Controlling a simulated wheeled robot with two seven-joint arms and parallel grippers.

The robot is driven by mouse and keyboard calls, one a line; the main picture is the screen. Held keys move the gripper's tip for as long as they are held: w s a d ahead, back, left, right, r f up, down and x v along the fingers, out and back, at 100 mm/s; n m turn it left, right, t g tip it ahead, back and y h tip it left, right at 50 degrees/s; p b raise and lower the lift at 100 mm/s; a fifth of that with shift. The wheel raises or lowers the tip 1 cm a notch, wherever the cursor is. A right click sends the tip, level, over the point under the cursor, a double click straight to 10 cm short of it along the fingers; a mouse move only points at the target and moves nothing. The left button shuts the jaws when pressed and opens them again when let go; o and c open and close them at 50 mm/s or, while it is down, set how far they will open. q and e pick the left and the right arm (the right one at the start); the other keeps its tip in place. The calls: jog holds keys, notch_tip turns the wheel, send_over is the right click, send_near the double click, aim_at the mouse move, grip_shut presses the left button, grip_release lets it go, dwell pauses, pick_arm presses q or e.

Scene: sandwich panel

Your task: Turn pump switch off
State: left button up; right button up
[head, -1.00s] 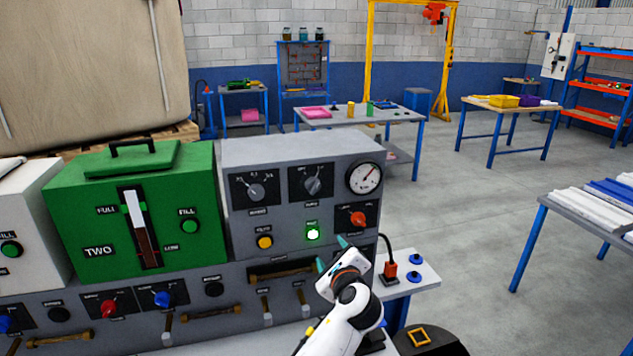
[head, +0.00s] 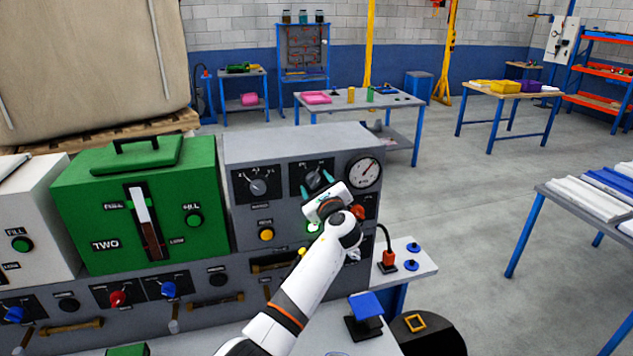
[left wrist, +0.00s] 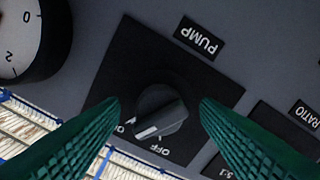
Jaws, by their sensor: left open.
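The pump switch is a dark rotary knob (head: 313,180) on the upper right of the grey panel (head: 285,150). In the left wrist view the knob (left wrist: 160,108) sits on a black plate below the PUMP label (left wrist: 198,40). Its white mark points down-left, close to the ON and OFF labels; I cannot tell exactly which it is set at. My left gripper (head: 316,184) is open, its green fingers (left wrist: 160,112) on either side of the knob, with visible gaps in the wrist view. My right gripper is not in view.
A lit green lamp (head: 313,227) is partly hidden behind my left gripper. A pressure gauge (head: 365,172) and a red knob (head: 358,211) sit close by on the right. Another dial (head: 258,186) is on the left. A green tank box (head: 140,200) stands further left.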

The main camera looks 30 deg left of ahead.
pick_arm(q)
jog(key=shift+w+a, duration=0.15)
jog(key=shift+a, duration=0.05)
jog(key=c, duration=1)
jog(key=shift+f+n+b, duration=0.15)
jog(key=shift+n+b, duration=0.85)
jog(key=shift+b, duration=0.05)
jog(key=n+b, duration=0.6)
jog(key=shift+n+b, duration=1.6)
jog(key=shift+n, duration=0.5)
jog(key=shift+r, duration=0.2)
jog(key=o, duration=1)
